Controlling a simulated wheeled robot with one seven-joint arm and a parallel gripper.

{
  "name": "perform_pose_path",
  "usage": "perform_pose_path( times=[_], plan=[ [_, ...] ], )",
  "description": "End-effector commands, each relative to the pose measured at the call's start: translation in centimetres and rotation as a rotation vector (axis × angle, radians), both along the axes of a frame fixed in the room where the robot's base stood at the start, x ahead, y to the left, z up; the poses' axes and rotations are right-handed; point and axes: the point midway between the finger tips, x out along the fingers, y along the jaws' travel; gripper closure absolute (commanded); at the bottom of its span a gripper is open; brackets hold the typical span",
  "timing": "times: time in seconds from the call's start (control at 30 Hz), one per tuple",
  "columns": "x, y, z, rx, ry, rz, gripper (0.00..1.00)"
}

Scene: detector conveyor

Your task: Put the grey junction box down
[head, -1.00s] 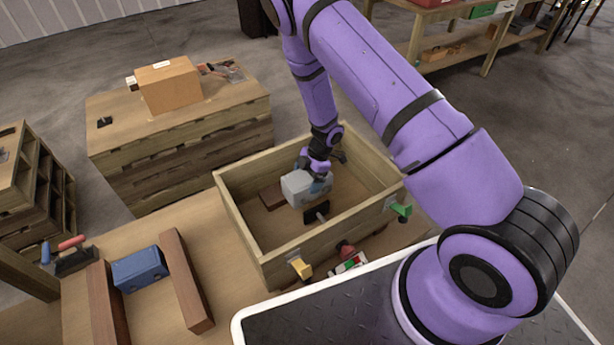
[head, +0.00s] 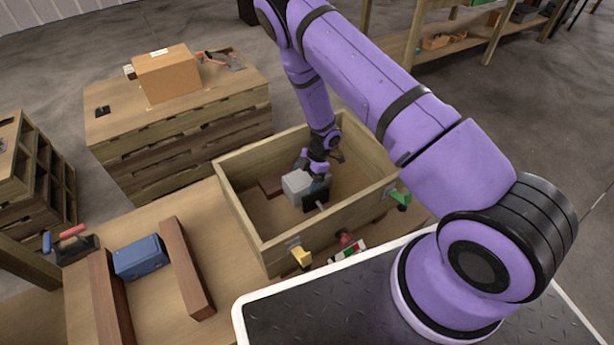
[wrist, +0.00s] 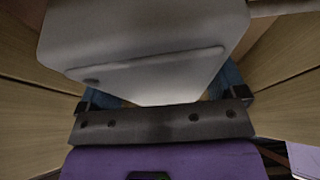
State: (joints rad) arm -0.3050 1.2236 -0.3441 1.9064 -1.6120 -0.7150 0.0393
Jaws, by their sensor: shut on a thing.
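The grey junction box (head: 296,186) is a light grey block inside the open wooden crate (head: 268,258). My gripper (head: 312,181) is shut on the box, down between the crate walls. In the wrist view the box (wrist: 140,45) fills the upper middle, with my blue fingertips (wrist: 228,78) at its sides. Whether the underside of the box touches the crate floor cannot be told.
A brown block (head: 271,187) lies on the crate floor left of the box, and a dark tool with a light rod (head: 316,202) is beside it. A blue block (head: 140,257) sits between two wooden bars on the table.

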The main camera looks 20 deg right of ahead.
Motion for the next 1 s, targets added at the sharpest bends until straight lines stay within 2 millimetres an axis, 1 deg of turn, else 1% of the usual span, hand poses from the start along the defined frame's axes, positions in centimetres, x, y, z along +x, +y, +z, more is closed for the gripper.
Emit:
perform_pose_path(
  times=[0.63, 0.67, 0.7, 1.0],
  plan=[
    [0.1, 0.0, -1.1, 0.001, -0.001, 0.001, 0.74],
    [0.0, 0.0, -1.2, 0.001, 0.0, 0.001, 0.03],
    [0.0, 0.0, -1.2, 0.001, 0.0, 0.001, 0.0],
    [-0.1, 0.0, -1.1, 0.0, 0.002, 0.001, 0.0]
  ],
)
